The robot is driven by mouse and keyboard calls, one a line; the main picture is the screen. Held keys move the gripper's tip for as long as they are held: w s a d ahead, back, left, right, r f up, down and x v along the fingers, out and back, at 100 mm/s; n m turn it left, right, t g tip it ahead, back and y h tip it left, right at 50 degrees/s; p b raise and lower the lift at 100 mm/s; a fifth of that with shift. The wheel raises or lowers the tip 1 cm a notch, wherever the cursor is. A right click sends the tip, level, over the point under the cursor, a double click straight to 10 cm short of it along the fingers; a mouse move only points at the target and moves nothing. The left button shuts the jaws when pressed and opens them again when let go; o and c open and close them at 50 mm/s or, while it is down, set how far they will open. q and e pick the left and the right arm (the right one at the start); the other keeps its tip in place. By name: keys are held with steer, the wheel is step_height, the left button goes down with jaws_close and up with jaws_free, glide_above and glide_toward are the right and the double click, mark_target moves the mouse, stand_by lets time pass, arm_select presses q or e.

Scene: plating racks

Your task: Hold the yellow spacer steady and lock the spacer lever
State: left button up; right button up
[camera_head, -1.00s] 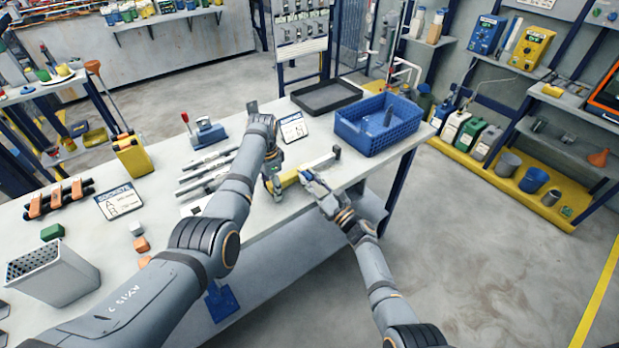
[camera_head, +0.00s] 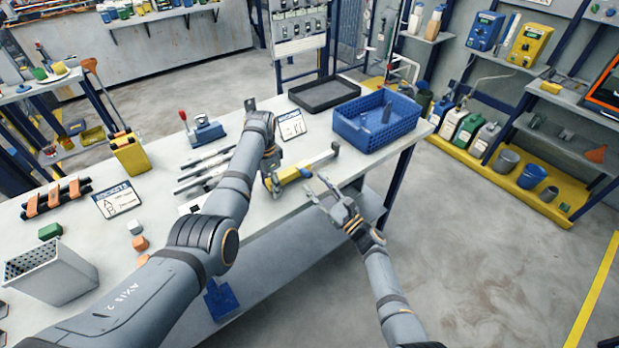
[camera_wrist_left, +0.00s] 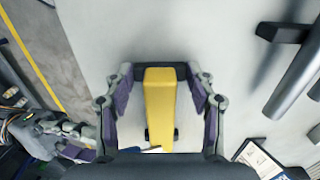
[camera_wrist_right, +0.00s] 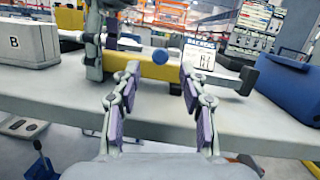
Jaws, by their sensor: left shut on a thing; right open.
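The yellow spacer (camera_head: 287,174) lies on the bench near its front edge, with a grey lever (camera_head: 321,158) reaching out to its right and ending in an upright block. My left gripper (camera_head: 270,180) is shut on the spacer; in the left wrist view the yellow body (camera_wrist_left: 160,105) sits between its fingers. My right gripper (camera_head: 328,190) is open and empty, in front of the bench edge, apart from the lever. In the right wrist view the spacer (camera_wrist_right: 155,68) shows beyond the open fingers (camera_wrist_right: 157,78), with the lever's dark end block (camera_wrist_right: 248,80) to the right.
A blue crate (camera_head: 375,140) and a black tray (camera_head: 325,107) stand right of and behind the spacer. A small sign (camera_head: 291,125) stands behind it. Grey rods (camera_head: 200,170) and a red-handled clamp (camera_head: 205,131) lie to the left. The floor right of the bench is clear.

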steer(key=v, duration=0.8)
arm_select(q)
steer(key=o, duration=1.5)
steer(key=shift+r, duration=0.1)
step_height(320, 180, up, 12)
steer(key=shift+f, duration=0.1)
